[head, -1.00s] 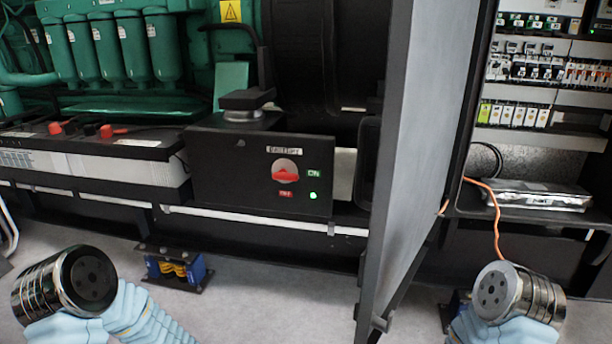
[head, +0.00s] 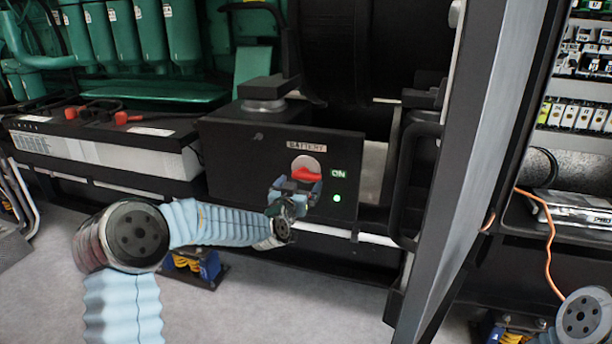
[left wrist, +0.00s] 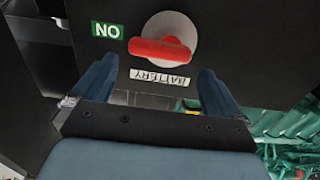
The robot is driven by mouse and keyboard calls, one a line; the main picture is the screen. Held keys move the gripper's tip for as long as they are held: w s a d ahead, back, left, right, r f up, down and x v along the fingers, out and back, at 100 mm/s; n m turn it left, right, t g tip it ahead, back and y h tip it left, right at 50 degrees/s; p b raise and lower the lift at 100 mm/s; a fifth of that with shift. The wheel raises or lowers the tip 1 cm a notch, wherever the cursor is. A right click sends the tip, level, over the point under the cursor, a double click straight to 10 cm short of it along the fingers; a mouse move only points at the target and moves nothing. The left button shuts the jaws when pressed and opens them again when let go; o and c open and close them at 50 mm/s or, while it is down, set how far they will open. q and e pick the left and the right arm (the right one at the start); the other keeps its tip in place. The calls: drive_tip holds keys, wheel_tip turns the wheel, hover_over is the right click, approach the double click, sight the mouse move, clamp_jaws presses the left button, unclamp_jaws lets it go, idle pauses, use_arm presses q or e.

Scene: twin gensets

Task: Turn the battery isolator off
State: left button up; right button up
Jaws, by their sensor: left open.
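The battery isolator is a red rotary handle (head: 307,174) on a pale round plate, on the front of a black box (head: 235,165). The handle lies roughly level, under a BATTERY label (head: 306,147). A green ON label (head: 338,174) is beside it. In the left wrist view the handle (left wrist: 160,50) appears upside down, ahead of my fingers. My left gripper (head: 297,190) is open and empty, just in front of the handle's lower part; its fingers (left wrist: 158,72) stand apart on either side. It hides the label below the handle. My right gripper is out of view.
A green lamp (head: 337,198) glows on the box. A grey open door panel (head: 480,150) stands to the right. A white battery (head: 100,150) with red terminals lies left. An orange cable (head: 548,240) hangs at the right. Grey floor (head: 290,295) is clear in front.

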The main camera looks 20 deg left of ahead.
sight(305, 177)
use_arm(q)
drive_tip(key=w, duration=0.5)
drive_tip(key=shift+d, duration=0.1)
drive_tip(key=shift+c, duration=0.2)
drive_tip(key=c, duration=0.7)
